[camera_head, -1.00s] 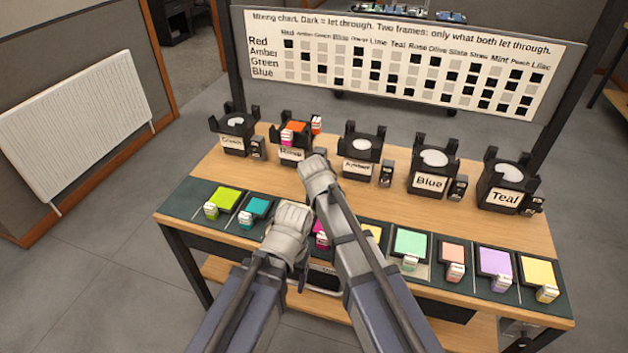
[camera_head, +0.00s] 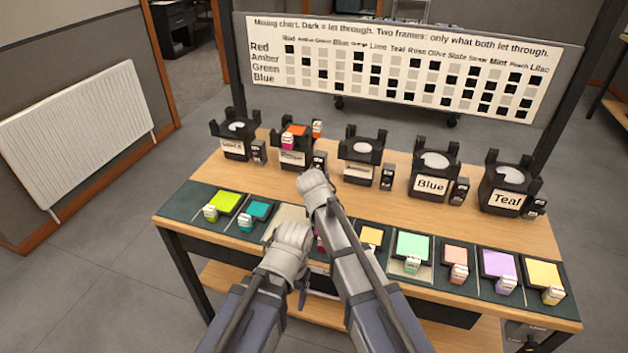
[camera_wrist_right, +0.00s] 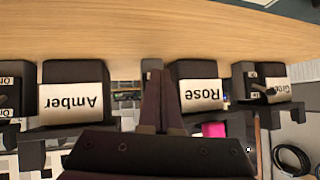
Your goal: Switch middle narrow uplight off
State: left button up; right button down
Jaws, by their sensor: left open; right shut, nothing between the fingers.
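Several black uplights with name labels stand in a row on the wooden table. They read Green (camera_head: 233,143), Rose (camera_head: 292,157), Amber (camera_head: 359,170), Blue (camera_head: 430,184) and Teal (camera_head: 507,199), each with a small black switch box to its right. My right gripper (camera_head: 316,186) is in front of the Rose switch box (camera_head: 320,160). In the right wrist view its fingers (camera_wrist_right: 161,100) are shut and empty, partly covering that box, between the upside-down Amber (camera_wrist_right: 72,103) and Rose (camera_wrist_right: 201,95) labels. Contact cannot be told. My left gripper (camera_head: 290,238) is over the front strip; its fingertips are hidden.
A row of coloured frames, such as the lime (camera_head: 225,201) and mint (camera_head: 413,244) ones, lies along the front strip. Rose holds an orange frame (camera_head: 295,132) and a pink-handled one. A mixing chart board (camera_head: 400,66) stands behind the table.

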pick_arm(q)
jog(key=shift+r, duration=0.1)
pick_arm(e)
jog(key=shift+r, duration=0.15)
jog(key=shift+r+p, duration=0.75)
jog(key=shift+p, duration=0.1)
pick_arm(q)
jog(key=shift+r, duration=0.75)
